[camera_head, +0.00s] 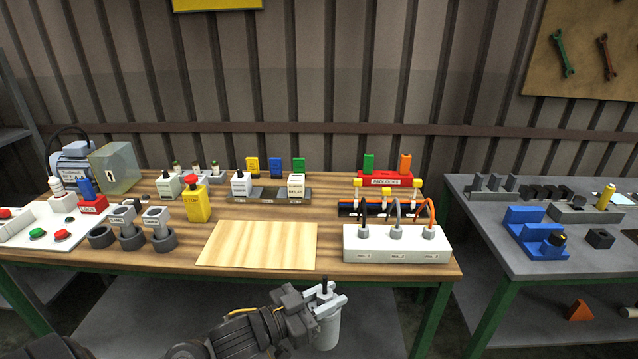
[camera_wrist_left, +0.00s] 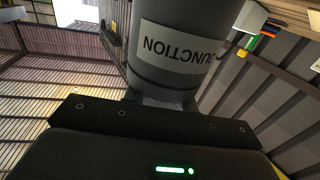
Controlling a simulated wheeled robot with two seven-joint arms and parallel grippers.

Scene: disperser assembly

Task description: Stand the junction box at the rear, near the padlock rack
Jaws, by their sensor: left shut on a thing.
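The junction box is a grey cylinder (camera_head: 326,328) with a dark stub on top, in front of the table's front edge in the head view. My left gripper (camera_head: 325,297) is shut on it near its top and holds it roughly upright. In the left wrist view the junction box (camera_wrist_left: 178,55) fills the upper middle, its white JUNCTION label upside down. The padlock rack (camera_head: 388,181), a red base with a white label, stands at the rear right of the table and bears a green and an orange block. My right gripper is not in view.
A bare pale wood board (camera_head: 259,245) lies at the table's front middle. A white block with three cabled plugs (camera_head: 396,246) stands right of it. Left are a yellow STOP box (camera_head: 196,205) and grey labelled parts (camera_head: 124,228). Yellow, blue and green blocks (camera_head: 276,167) stand at the rear.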

